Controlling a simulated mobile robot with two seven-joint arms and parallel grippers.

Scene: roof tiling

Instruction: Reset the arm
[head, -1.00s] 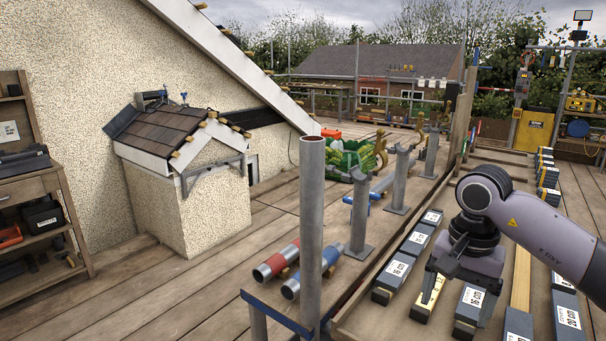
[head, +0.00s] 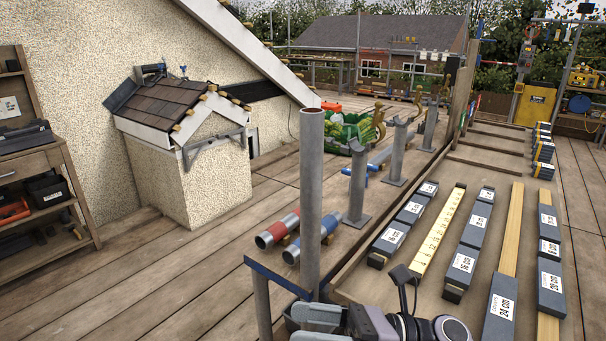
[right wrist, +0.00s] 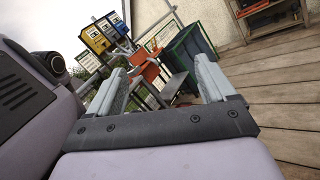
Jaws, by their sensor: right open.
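My right gripper (head: 318,327) is at the bottom middle of the head view, beside the foot of the tall grey post. In the right wrist view its two grey fingers (right wrist: 160,85) stand apart with nothing between them. The yellow ruler (head: 438,232) lies on the tray between rows of dark labelled blocks, clear of the gripper. My left gripper is not in view.
A tall grey pipe post (head: 311,190) rises close to my right gripper. Dark labelled blocks (head: 467,257) lie in rows on the right. A small tiled roof model (head: 165,105) stands at left. The deck (head: 130,275) in front of it is clear.

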